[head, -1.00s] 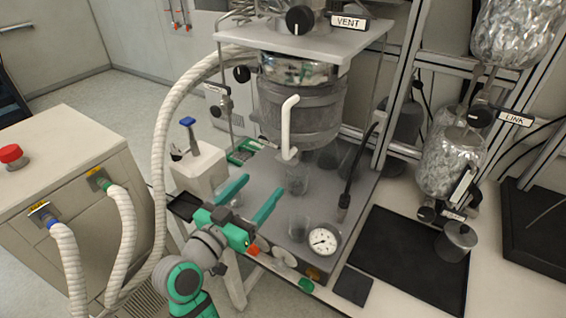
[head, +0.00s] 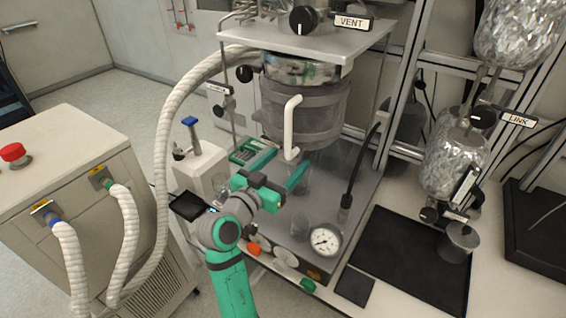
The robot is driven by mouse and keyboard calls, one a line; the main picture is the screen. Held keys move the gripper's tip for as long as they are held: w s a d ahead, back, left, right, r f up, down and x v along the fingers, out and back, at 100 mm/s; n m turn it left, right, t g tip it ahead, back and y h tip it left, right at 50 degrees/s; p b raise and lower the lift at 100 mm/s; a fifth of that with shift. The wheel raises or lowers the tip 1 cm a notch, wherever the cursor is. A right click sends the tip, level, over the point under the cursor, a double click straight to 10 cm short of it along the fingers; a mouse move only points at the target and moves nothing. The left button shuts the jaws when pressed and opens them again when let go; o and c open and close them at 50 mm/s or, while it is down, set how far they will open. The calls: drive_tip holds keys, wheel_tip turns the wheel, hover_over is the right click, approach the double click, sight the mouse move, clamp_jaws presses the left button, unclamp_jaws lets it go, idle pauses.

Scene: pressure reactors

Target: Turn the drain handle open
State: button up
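A white bent handle (head: 290,125) stands upright in front of the glass reactor vessel (head: 325,115). It carries no readable label, but it looks like the drain handle. Its lower end bends near the vessel's bottom. My gripper (head: 280,167) is open and empty, with two green fingers pointing up and away toward the vessel's underside. In the picture the handle's lower end lies just above the gap between the fingertips. I see no contact, and the depth between them is hard to judge. The drain outlet under the vessel is partly hidden by my fingers.
A metal base plate (head: 345,225) below carries glass beakers and a round gauge (head: 324,241). A black hose (head: 358,165) hangs to the right. A thick white hose (head: 161,150) curves at the left.

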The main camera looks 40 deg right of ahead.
drive_tip(key=shift+s+d, duration=0.1)
drive_tip(key=shift+d, duration=0.05)
drive_tip(key=c, duration=1)
drive_tip(key=shift+c, duration=0.2)
drive_tip(key=shift+a+n, duration=0.2)
drive_tip(key=shift+n, duration=0.1)
drive_tip(key=n, duration=0.3)
drive_tip(key=shift+w+n, duration=0.2)
drive_tip(key=shift+n, duration=0.1)
drive_tip(key=n, duration=0.4)
drive_tip(key=shift+f, duration=0.1)
drive_tip(key=n, duration=0.5)
drive_tip(key=shift+w, duration=0.1)
drive_tip(key=n, duration=0.4)
drive_tip(key=shift+f+n, duration=0.15)
drive_tip(key=shift+n, duration=0.15)
drive_tip(key=shift+a, duration=0.1)
